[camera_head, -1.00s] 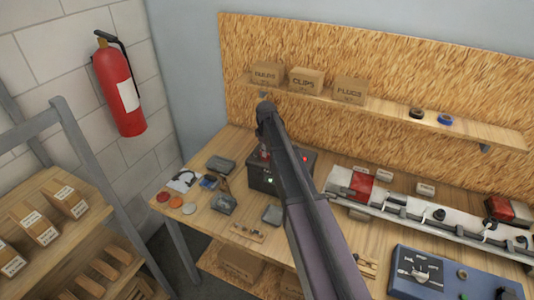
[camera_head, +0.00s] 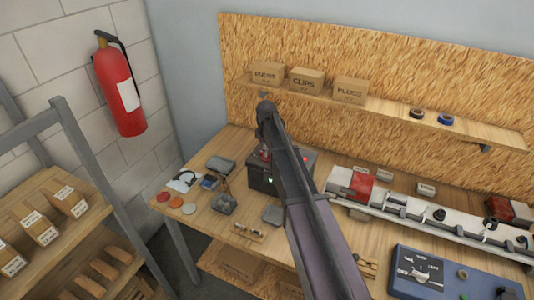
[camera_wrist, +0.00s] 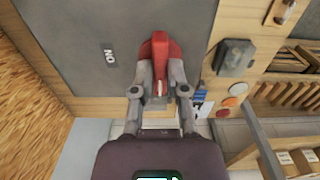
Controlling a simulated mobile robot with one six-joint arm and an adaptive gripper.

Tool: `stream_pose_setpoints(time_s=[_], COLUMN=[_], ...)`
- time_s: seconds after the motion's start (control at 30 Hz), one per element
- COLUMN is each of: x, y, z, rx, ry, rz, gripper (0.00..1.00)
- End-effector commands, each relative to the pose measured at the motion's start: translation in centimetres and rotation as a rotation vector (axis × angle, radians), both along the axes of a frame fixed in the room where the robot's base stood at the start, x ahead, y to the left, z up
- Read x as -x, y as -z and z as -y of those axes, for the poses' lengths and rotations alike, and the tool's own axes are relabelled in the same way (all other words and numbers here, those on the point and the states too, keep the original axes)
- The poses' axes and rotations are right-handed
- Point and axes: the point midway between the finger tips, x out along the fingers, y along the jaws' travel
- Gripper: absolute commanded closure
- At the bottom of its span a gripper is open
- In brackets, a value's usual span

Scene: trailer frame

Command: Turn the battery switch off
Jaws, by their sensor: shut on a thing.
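The battery switch has a red handle (camera_wrist: 160,48) on the grey top of a box (camera_wrist: 85,35), seen close up in the wrist view. The word ON stands on the grey top, to the left of the handle. My gripper (camera_wrist: 160,78) is shut on the red handle, one finger on each side. In the head view the dark box (camera_head: 262,180) stands on the workbench, and my arm covers much of it and hides most of the gripper.
The workbench (camera_head: 190,225) also carries small parts left of the box, a grey case (camera_head: 222,164) and a long light bar (camera_head: 400,212) at right. A blue panel (camera_head: 440,275) lies at the front right. A shelf with cartons (camera_head: 306,79) runs behind.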

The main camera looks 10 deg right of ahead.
Motion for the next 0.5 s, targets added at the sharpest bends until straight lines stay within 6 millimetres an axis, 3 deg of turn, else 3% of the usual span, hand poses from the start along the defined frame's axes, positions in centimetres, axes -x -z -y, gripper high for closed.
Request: stream_pose_setpoints(time_s=[0.03,0.17,0.5], x=[0.1,0.07,0.0], y=[0.01,0.01,-0.02], z=[0.09,0.07,0.01], rx=[0.002,0.002,0.0], ry=[0.0,0.001,0.001], rz=[-0.002,-0.001,0.0], gripper=[0.78,0.4,0.4])
